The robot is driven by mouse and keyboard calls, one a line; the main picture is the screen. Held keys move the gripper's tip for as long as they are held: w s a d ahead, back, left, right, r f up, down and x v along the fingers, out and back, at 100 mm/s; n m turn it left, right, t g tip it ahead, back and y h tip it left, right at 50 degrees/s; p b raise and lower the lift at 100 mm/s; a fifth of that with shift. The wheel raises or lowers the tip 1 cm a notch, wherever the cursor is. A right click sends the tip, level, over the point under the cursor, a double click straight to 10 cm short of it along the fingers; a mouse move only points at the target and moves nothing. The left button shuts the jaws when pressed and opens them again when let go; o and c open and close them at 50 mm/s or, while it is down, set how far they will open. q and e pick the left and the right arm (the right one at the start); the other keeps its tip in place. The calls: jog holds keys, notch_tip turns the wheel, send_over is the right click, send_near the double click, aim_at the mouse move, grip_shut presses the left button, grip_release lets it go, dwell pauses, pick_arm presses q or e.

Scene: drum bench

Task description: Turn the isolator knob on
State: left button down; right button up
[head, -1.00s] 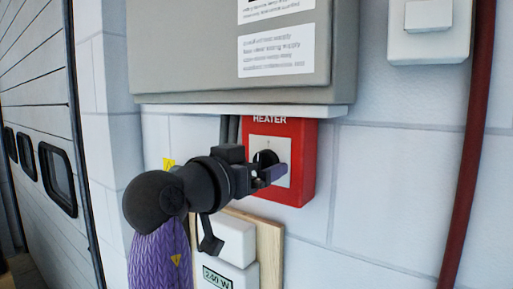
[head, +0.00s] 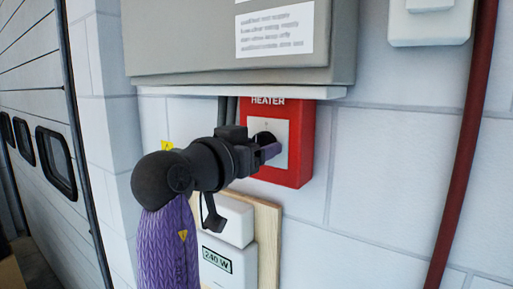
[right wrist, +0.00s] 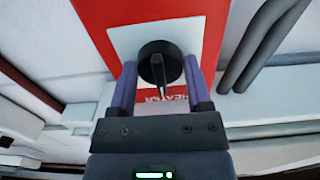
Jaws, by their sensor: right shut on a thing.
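The heater isolator is a red box (head: 305,145) marked HEATER with a white plate (head: 282,128) and a round black knob (head: 264,138). In the right wrist view the knob (right wrist: 150,47) has a raised bar that runs toward the HEATER lettering. My right gripper (head: 271,151) is at the knob, partly covering it in the head view. In the right wrist view its two purple fingers (right wrist: 160,67) stand on either side of the knob and are shut on it. My left gripper is not in view.
A grey cabinet (head: 180,40) with a protruding lower ledge hangs just above the red box. Below it a white unit marked 240 W (head: 238,258) sits on a wooden board (head: 268,235). A dark red pipe (head: 465,150) runs down at the right. The wall between is bare.

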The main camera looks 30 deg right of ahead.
jog(key=m+b, duration=0.3)
jog(key=shift+f+m, duration=0.15)
jog(key=shift+m, duration=0.25)
jog(key=m+b, duration=0.2)
jog(key=m, duration=0.2)
jog(key=shift+b, duration=0.35)
jog(key=m+b, duration=0.1)
jog(key=m, duration=0.4)
jog(key=shift+m+b, duration=0.35)
jog(key=shift+m, duration=0.05)
jog(key=m+b, duration=0.1)
jog(key=m, duration=0.3)
jog(key=shift+m, duration=0.3)
jog(key=o, duration=1.3)
jog(key=b+v, duration=0.3)
jog(key=v, duration=0.7)
